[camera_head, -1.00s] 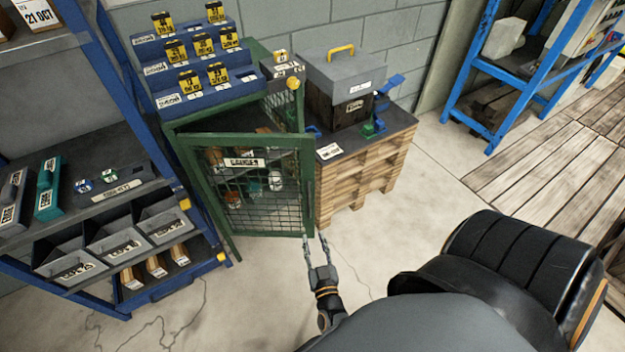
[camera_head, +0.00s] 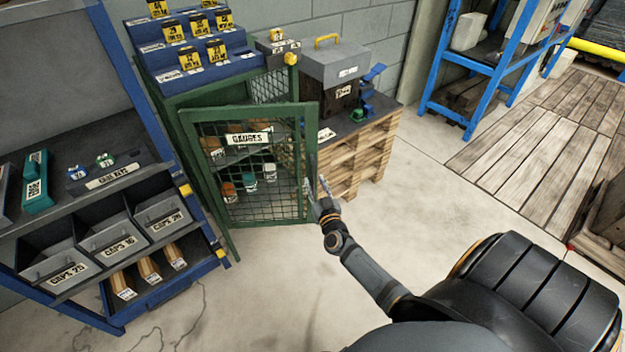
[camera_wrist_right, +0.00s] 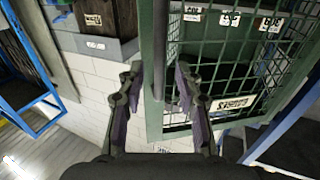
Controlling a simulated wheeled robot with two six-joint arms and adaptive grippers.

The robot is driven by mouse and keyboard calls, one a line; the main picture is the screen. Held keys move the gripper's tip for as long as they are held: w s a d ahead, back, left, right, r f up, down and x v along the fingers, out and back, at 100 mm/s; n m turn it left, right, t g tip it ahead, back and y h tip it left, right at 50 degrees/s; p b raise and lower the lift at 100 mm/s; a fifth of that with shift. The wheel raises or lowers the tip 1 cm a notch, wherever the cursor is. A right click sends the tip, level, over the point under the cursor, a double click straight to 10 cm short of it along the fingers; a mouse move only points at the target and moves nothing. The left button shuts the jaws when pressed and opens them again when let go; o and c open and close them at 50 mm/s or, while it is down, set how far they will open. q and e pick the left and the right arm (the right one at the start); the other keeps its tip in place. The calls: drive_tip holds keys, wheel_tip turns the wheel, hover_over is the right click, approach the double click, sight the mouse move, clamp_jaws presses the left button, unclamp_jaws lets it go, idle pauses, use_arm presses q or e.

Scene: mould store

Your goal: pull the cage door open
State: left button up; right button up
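The green cage (camera_head: 205,95) stands between a blue rack and a pallet. Its mesh door (camera_head: 248,208), with a GAUGES label (camera_head: 247,139), stands partly open, its free right edge swung out from the cage front. My right gripper (camera_head: 319,190) is at that free edge, about mid-height. In the right wrist view the gripper (camera_wrist_right: 160,84) is open, a finger on either side of the upright handle bar (camera_wrist_right: 160,40) at the door's edge. Gaps show between bar and fingers; contact cannot be told. My left gripper is out of view.
A blue rack (camera_head: 185,190) with bins is close on the left. A wooden pallet stack (camera_head: 362,150) with a grey lidded box (camera_head: 335,65) stands right beside the cage. The concrete floor (camera_head: 270,290) in front of the door is clear.

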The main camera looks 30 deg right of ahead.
sight(313, 178)
drive_tip(key=x, duration=0.3)
drive_tip(key=shift+s+f+b, duration=0.1)
drive_tip(key=shift+f+b, duration=0.1)
drive_tip(key=shift+b, duration=0.1)
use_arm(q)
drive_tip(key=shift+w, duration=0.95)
use_arm(e)
drive_tip(key=shift+w+d+r, duration=0.1)
drive_tip(key=shift+w+d, duration=0.05)
drive_tip(key=shift+w, duration=0.3)
drive_tip(key=shift+c, duration=0.4)
clamp_jaws()
